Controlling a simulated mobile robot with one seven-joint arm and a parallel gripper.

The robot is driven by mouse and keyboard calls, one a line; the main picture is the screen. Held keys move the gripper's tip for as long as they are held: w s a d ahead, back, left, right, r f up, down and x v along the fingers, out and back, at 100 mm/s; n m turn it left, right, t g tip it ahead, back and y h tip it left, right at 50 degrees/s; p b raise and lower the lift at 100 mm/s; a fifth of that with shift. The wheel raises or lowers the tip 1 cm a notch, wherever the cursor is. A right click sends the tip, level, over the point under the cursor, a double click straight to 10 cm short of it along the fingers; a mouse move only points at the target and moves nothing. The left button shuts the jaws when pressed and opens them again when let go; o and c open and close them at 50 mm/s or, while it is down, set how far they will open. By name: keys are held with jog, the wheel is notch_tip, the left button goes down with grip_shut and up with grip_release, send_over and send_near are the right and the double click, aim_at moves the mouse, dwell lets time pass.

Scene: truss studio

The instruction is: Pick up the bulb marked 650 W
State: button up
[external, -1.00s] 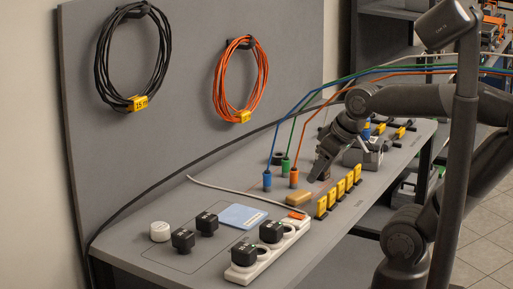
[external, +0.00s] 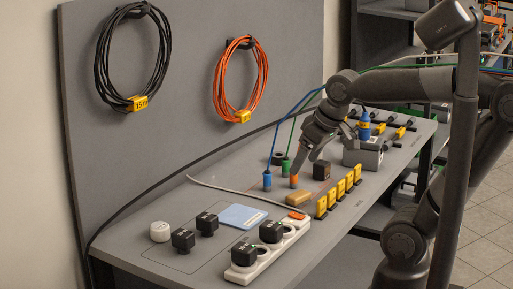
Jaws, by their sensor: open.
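I cannot make out a bulb marked 650 W; no such marking is readable in the external view. My gripper (external: 304,164) is open and empty. Its fingers point down over the workbench, just above and beside the orange plug (external: 294,181); I cannot tell whether they touch it. A small dark box (external: 321,170) stands just right of the fingers, with no legible marking. Black blocks with small white print stand at the front, one of them (external: 183,240) near a white round piece (external: 160,231).
A blue plug (external: 267,181) and a green plug (external: 285,166) with cables stand left of my gripper. A row of yellow-and-black clips (external: 338,192), a tan block (external: 299,198) and a white power strip (external: 265,257) lie nearer. A grey box (external: 363,155) is to the right.

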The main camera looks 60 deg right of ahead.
jog(key=w+a+r+g, duration=0.1)
jog(key=w+a+r, duration=0.1)
jog(key=w, duration=0.8)
jog(key=m+g, duration=0.2)
jog(key=g, duration=0.2)
send_over(160, 225)
notch_tip(160, 225, down, 15)
jog(key=shift+s+a+f, duration=0.2)
jog(key=shift+a+f, duration=0.15)
jog(key=shift+f, duration=0.2)
notch_tip(160, 225, down, 5)
jog(key=shift+f, duration=0.1)
jog(key=shift+w+d+f, duration=0.15)
jog(key=shift+f, duration=1.25)
jog(key=shift+w+d+f, duration=0.1)
jog(key=shift+d+f, duration=0.05)
jog(key=shift+f, duration=1.2)
jog(key=shift+c, duration=0.4)
